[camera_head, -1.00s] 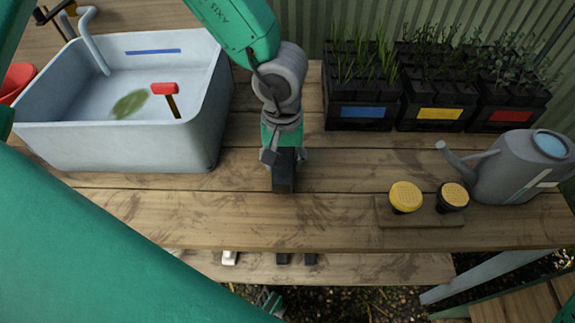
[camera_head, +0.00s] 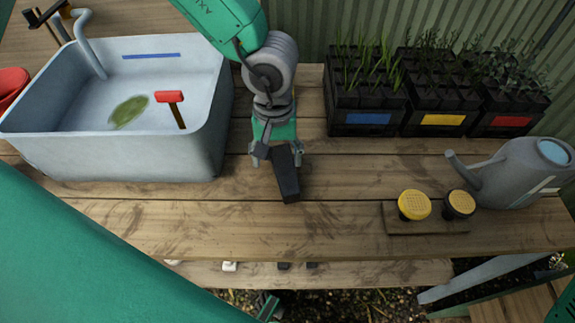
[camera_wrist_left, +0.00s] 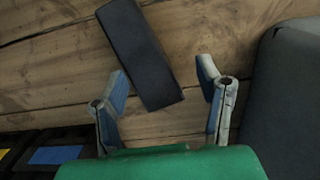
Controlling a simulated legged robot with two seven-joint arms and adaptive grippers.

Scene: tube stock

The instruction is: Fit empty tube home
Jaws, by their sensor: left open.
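A black square tube (camera_head: 288,184) lies on the wooden bench in front of the sink and racks. My left gripper (camera_head: 278,154) is over its far end, open, with a finger on either side. In the left wrist view, the tube (camera_wrist_left: 140,52) lies slanted on the planks, its near end between the spread fingers (camera_wrist_left: 163,75). I see no finger closed on it. Whether a finger touches it I cannot tell. Three black racks hold seedlings, labelled blue (camera_head: 368,118), yellow (camera_head: 444,120) and red (camera_head: 510,122). My right gripper is not clearly visible.
A grey sink (camera_head: 190,155) with a red-headed tool stands at left. A board (camera_head: 428,228) with two yellow-topped black pots and a grey watering can (camera_head: 518,178) stand at right. The bench front is clear. Small items lie on a lower shelf (camera_head: 380,273).

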